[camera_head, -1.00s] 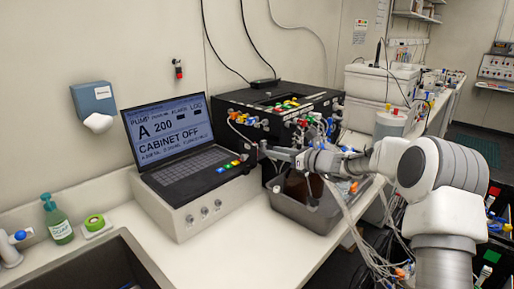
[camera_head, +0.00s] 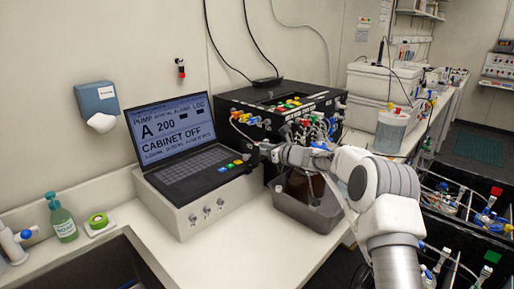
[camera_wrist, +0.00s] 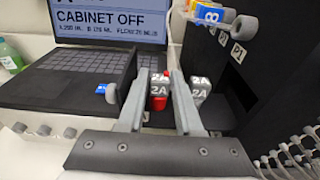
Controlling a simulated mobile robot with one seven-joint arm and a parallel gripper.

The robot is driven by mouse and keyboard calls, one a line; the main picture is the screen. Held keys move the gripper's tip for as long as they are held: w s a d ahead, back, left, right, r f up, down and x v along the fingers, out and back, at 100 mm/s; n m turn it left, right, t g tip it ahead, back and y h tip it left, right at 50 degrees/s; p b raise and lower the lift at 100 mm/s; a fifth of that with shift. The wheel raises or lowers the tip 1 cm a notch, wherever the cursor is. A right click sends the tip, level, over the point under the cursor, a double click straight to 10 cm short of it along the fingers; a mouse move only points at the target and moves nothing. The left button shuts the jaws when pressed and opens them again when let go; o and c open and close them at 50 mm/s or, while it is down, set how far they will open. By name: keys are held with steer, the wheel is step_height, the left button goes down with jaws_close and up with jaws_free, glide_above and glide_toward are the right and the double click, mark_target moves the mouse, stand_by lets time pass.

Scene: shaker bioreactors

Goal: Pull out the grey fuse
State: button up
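In the wrist view, a grey fuse marked 2A (camera_wrist: 200,88) stands just right of my right finger. A second 2A fuse (camera_wrist: 158,88), with grey marked faces and red at its base and edge, shows between my fingers. My gripper (camera_wrist: 159,76) is open, with gaps beside this fuse; I cannot tell if either finger touches the grey one. In the head view, my gripper (camera_head: 262,150) is at the black cabinet's (camera_head: 285,110) front left corner, beside the laptop stand. The fuses there are too small to tell apart.
A laptop (camera_head: 180,140) reading "CABINET OFF" sits on a pale box left of my gripper. A blue-and-yellow fuse marked 8 (camera_wrist: 209,13) and a grey knob (camera_wrist: 245,27) are near the cabinet face. A grey bin (camera_head: 310,212) with tubing stands below my arm.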

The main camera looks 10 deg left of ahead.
mark_target(257, 144)
jaws_close()
steer(key=shift+r, duration=0.1)
steer(key=shift+r+p, duration=0.4)
steer(key=shift+r, duration=0.05)
steer(key=shift+r, duration=0.15)
steer(key=shift+r+p, duration=0.35)
steer(key=shift+r, duration=0.05)
steer(key=shift+r, duration=0.1)
steer(key=shift+r+p, duration=0.4)
steer(key=shift+r, duration=0.05)
steer(key=shift+r, duration=0.1)
